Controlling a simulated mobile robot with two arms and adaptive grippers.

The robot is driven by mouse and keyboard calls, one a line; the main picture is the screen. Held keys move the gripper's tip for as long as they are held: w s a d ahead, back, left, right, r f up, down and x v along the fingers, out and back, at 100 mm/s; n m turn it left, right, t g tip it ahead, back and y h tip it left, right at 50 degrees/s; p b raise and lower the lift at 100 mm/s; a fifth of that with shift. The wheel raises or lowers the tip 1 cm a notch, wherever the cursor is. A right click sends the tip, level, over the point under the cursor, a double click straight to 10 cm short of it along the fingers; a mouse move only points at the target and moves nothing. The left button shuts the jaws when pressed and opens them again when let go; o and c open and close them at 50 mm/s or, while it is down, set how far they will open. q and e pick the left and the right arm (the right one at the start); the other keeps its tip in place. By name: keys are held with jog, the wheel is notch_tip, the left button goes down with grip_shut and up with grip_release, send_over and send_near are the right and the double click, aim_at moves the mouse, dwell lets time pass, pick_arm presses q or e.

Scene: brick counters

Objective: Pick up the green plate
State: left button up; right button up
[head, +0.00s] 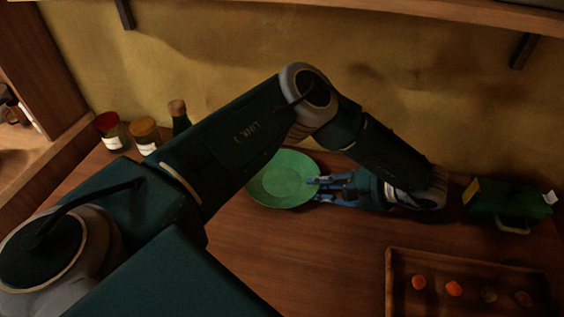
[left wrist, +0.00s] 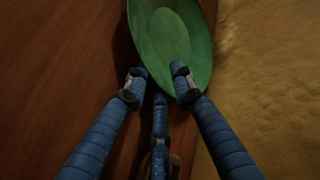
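The green plate (head: 280,180) lies on the wooden counter near the back wall, partly hidden behind my left arm in the head view. My left gripper (head: 316,188) is at the plate's right rim, coming from the right. In the left wrist view, the plate (left wrist: 172,35) is just ahead of the blue fingers (left wrist: 159,73). The fingers are apart. The right finger overlaps the plate's rim, and the left finger is beside the edge. I cannot tell whether they touch the plate. My right gripper is not in view.
Jars with red (head: 107,123) and orange (head: 144,126) lids and a dark bottle (head: 180,118) stand at the back left. A dark green box (head: 508,205) is at the right. A wooden tray (head: 391,280) with several small round items lies at the front right. Counter left of it is clear.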

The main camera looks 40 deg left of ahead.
pick_arm(q)
jog(key=shift+d, duration=0.1)
grip_shut()
jog(key=shift+r, duration=0.1)
